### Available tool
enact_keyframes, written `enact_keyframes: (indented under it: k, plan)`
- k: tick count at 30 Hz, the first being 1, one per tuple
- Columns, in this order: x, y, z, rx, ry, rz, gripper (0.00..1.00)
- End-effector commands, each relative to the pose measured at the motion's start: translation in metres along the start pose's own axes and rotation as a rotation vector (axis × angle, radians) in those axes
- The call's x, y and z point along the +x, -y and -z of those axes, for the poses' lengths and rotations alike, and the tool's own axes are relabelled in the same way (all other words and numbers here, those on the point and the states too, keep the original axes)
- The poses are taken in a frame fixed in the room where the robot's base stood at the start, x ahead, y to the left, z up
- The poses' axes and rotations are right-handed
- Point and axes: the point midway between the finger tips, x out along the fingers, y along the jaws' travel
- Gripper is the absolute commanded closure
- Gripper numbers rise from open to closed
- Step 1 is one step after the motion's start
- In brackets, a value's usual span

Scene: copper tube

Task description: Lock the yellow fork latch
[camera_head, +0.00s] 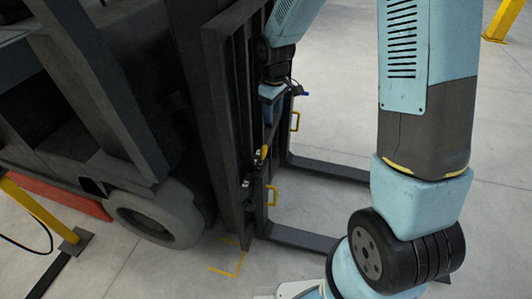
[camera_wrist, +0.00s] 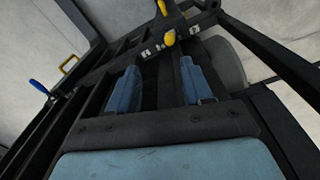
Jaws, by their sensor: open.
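The yellow fork latch (camera_head: 263,153) is a small yellow piece on the dark fork carriage of the forklift. In the wrist view the yellow latch (camera_wrist: 169,38) shows at the top, beyond my fingertips and about midway between them. My gripper (camera_wrist: 160,78) is open, with its two blue fingers apart and nothing between them. In the head view my gripper (camera_head: 270,95) is at the carriage, above the latch and partly hidden by dark bars. I cannot tell the exact gap to the latch.
The forklift mast (camera_head: 222,110) stands close left of my gripper. Two forks (camera_head: 300,238) extend right, low over the floor. Yellow handles (camera_head: 272,195) and a blue-tipped lever (camera_wrist: 38,86) stick out of the carriage. Open floor (camera_head: 335,110) lies to the right.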

Motion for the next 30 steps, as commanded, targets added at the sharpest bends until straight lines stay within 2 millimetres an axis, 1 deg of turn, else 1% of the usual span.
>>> enact_keyframes:
  k: [1,3,6,14,17,30]
  plan:
    - [0.015,0.003,0.006,-0.024,0.011,0.016,0.5]
    - [0.03,0.006,0.012,-0.053,0.017,0.029,0.5]
    - [0.046,0.009,0.018,-0.082,0.022,0.044,0.5]
    - [0.066,0.013,0.023,-0.109,0.027,0.057,0.5]
    - [0.077,0.014,0.022,-0.109,0.028,0.057,0.5]
    - [0.148,0.018,0.02,-0.107,0.029,0.057,0.5]
